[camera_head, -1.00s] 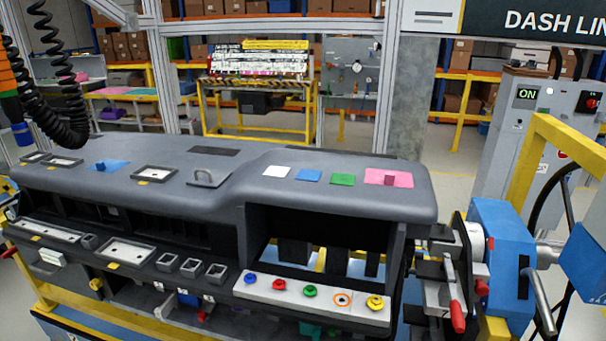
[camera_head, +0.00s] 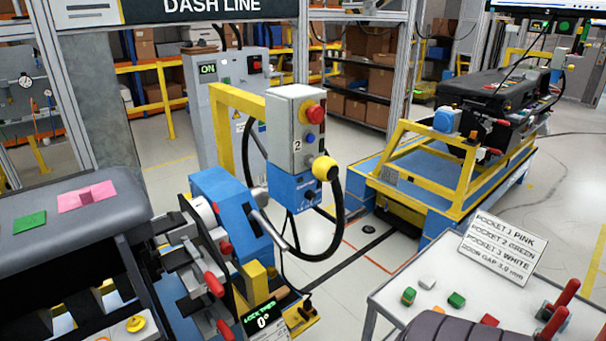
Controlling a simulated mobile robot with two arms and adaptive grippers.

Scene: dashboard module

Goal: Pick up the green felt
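A flat green felt piece (camera_head: 29,222) lies on the grey dashboard top (camera_head: 130,205) at the left edge of the head view.
A sign (camera_head: 502,243) on the side table reads pocket 1 pink, pocket 2 green, pocket 3 white. A blue fixture (camera_head: 225,205) with red-handled clamps stands at the dashboard's end. A control box (camera_head: 296,130) on a yellow post stands behind. Open floor (camera_head: 365,240) lies beyond.

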